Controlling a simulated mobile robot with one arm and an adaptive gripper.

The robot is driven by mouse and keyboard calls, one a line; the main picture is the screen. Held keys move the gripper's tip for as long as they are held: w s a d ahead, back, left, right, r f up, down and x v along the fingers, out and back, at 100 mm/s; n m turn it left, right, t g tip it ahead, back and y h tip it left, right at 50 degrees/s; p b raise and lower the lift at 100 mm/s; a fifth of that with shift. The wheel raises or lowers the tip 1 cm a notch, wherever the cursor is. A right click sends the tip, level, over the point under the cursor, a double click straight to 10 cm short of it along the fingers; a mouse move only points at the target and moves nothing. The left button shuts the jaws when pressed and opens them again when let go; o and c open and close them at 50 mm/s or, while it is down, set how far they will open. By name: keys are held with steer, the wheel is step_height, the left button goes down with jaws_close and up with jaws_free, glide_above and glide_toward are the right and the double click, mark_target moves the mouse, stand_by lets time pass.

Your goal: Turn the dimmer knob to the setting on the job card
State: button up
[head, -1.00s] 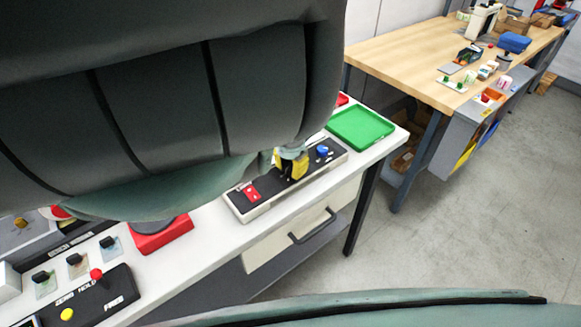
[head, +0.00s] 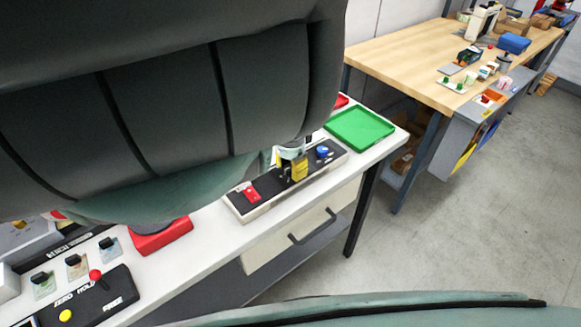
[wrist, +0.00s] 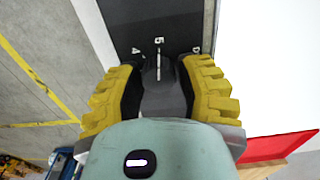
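The dimmer knob (wrist: 162,95) is dark grey. In the wrist view its white pointer line is at the numeral 5, with 4 to the left and a partly hidden numeral to the right. My gripper (wrist: 162,88) has its yellow-padded fingers on both sides of the knob, apparently pressed against it. In the head view my gripper (head: 293,168) is down at the black control panel (head: 270,183), between a red switch (head: 251,193) and a blue button (head: 322,151), and hides the knob. I cannot make out a job card in either view.
A green tray (head: 360,129) lies at the right end of the white bench (head: 205,225). A red-based device (head: 160,236) and a black box (head: 95,297) with red and yellow controls stand to the left. A wooden bench (head: 410,58) stands behind, with clear floor in front.

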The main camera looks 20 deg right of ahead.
mark_target(290, 166)
steer(key=o, duration=0.4)
step_height(290, 166, up, 6)
steer(key=shift+w+f, duration=0.1)
steer(key=shift+r, duration=0.85)
